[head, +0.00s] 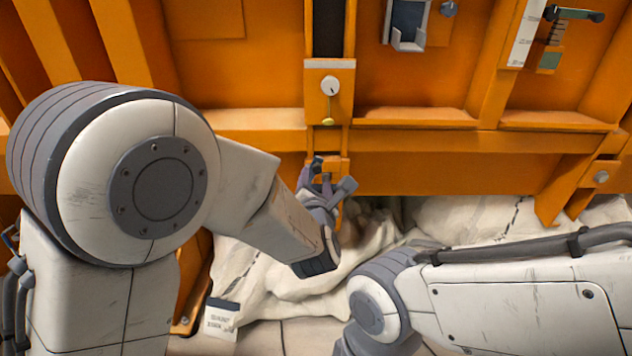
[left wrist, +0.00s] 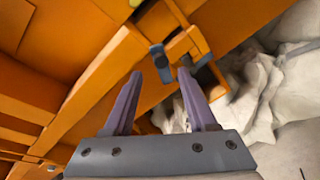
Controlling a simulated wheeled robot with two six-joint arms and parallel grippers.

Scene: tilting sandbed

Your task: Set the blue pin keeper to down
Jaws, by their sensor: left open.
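The pin keeper is most likely the small dark slate-blue tab (left wrist: 158,60) on an orange bracket (left wrist: 178,45) in the left wrist view. In the head view a dark blue bit (head: 317,164) shows at the orange bracket below the dial, partly hidden by my gripper. My left gripper (head: 333,184) is open in front of that bracket. In the left wrist view its two purple-grey fingers (left wrist: 160,75) are apart, with the tab just beyond and between their tips. I see no contact. My right arm enters at lower right; its gripper is out of view.
An orange steel wall with ribs fills the back. A white dial (head: 330,85) with a yellow knob below sits above the bracket. A grey holder (head: 408,25) and a lever (head: 575,14) are at upper right. Crumpled pale cloth (head: 270,270) lies below.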

